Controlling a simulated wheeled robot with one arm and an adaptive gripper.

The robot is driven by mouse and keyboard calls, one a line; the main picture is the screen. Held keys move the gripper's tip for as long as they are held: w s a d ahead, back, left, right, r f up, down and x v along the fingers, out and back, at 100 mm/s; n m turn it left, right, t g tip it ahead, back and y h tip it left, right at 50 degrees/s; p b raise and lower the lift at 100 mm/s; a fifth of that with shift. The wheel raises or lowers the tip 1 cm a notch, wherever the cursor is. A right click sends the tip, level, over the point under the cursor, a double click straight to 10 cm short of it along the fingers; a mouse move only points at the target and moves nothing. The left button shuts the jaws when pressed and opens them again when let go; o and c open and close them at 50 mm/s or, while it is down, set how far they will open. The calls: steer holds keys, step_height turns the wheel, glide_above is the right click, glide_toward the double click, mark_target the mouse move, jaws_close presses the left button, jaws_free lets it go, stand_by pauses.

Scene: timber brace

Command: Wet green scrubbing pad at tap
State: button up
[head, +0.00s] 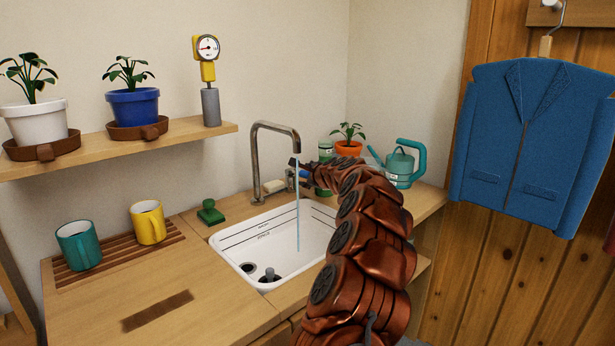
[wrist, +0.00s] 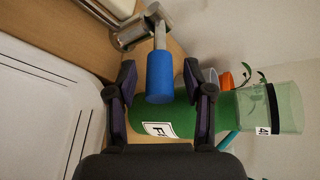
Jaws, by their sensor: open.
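The green scrubbing pad (head: 210,213), a block with a knob on top, sits on the counter left of the sink. The steel tap (head: 256,155) arches over the white sink (head: 232,240), and a thin blue stream of water (head: 298,215) falls from its spout into the basin. My gripper (head: 303,171) is behind the stream, at the tap's side. In the wrist view my gripper (wrist: 159,82) is open, with a finger on either side of the tap's blue lever handle (wrist: 160,77). Whether the fingers touch the handle cannot be told. The pad is outside the wrist view.
A green bottle (wrist: 180,118) stands close behind the handle. A soap bar (head: 275,186) lies by the tap. A potted plant (head: 349,149) and a teal watering can (head: 400,167) stand at the back right. Two mugs rest on a slatted rack (head: 115,259) at left; a shelf (head: 180,136) hangs above.

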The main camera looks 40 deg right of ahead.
steer(key=shift+s, duration=0.1)
steer(key=shift+v, duration=0.9)
steer(key=v, duration=1)
steer(key=shift+r, duration=0.1)
